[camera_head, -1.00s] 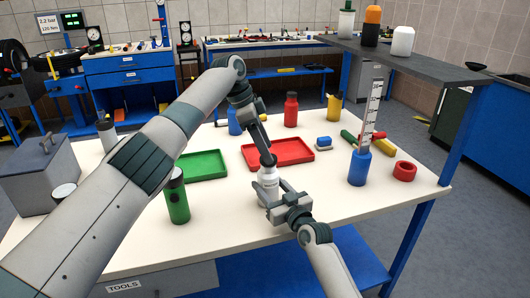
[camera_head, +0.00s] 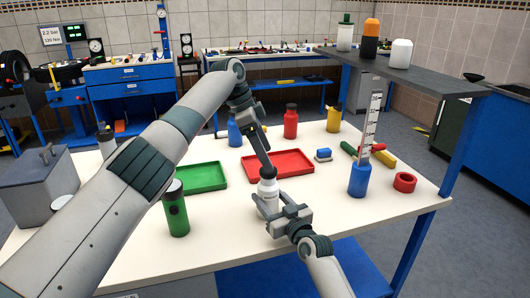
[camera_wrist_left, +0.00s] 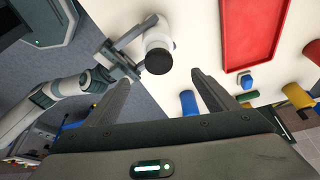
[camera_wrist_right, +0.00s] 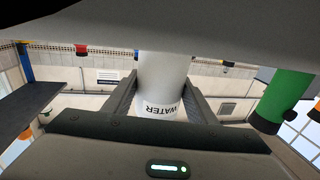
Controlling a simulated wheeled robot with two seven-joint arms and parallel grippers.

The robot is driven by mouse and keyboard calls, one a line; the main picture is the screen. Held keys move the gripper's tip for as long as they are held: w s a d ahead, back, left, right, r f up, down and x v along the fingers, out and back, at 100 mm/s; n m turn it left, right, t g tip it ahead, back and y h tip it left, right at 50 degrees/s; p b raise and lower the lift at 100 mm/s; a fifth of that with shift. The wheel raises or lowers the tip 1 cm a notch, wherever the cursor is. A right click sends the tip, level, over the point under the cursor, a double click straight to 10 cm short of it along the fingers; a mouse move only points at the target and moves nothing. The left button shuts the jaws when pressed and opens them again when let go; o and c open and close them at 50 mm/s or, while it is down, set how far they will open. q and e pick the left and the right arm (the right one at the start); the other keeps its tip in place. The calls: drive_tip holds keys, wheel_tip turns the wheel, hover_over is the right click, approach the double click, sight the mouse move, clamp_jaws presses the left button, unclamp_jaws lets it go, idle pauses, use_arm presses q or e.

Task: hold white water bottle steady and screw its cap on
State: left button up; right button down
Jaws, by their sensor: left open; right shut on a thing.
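The white water bottle (camera_head: 268,194) stands upright near the front middle of the table. Its dark cap (camera_wrist_left: 159,61) sits on the bottle's top in the left wrist view. My right gripper (camera_head: 282,210) is shut around the bottle's body from the front; the WATER label (camera_wrist_right: 160,108) shows upside down between its fingers in the right wrist view. My left gripper (camera_wrist_left: 162,77) is open just above the cap, pointing down at it. The cap shows beyond and between its spread fingertips, and I see no contact. The head view hides part of the cap behind the left fingers.
A red tray (camera_head: 302,179) lies behind the bottle and a green tray (camera_head: 203,187) to its left. A grey raised shelf (camera_head: 425,75) is at the back right.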

use_arm(q)
drive_tip(key=v, duration=1.1)
drive_tip(key=shift+r, duration=0.4)
drive_tip(key=shift+a, duration=0.1)
use_arm(e)
drive_tip(key=c, duration=0.7)
unclamp_jaws()
use_arm(q)
drive_tip(key=shift+f, duration=0.3)
use_arm(e)
drive_tip(key=v, duration=1.7)
drive_tip(key=shift+s+d, duration=0.15)
